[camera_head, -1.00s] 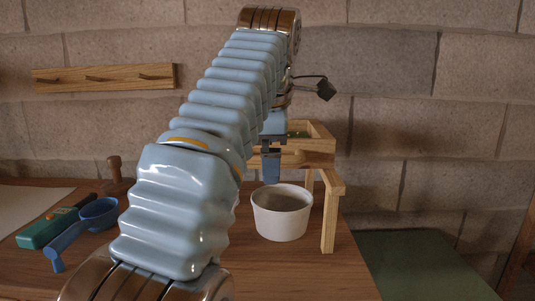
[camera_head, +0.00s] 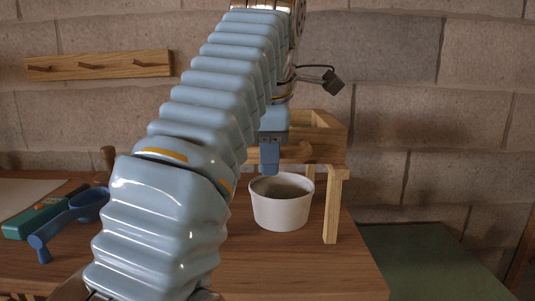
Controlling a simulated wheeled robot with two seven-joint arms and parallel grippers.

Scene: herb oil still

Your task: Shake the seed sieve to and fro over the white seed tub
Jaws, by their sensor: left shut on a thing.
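The seed sieve is a wooden box (camera_head: 330,142) resting on or just above a wooden stand (camera_head: 332,210). My left gripper (camera_head: 270,155) is shut on the sieve's near left side; my arm hides the sieve's left part and much of the grip. The white seed tub (camera_head: 281,212) stands upright on the table below the sieve, beside the stand's front right leg. My right gripper is not in view.
A blue scoop (camera_head: 75,213) and a green tool (camera_head: 35,221) lie on the wooden table (camera_head: 310,270) at left. A peg rail (camera_head: 98,65) hangs on the block wall. A green surface (camera_head: 430,260) is at right.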

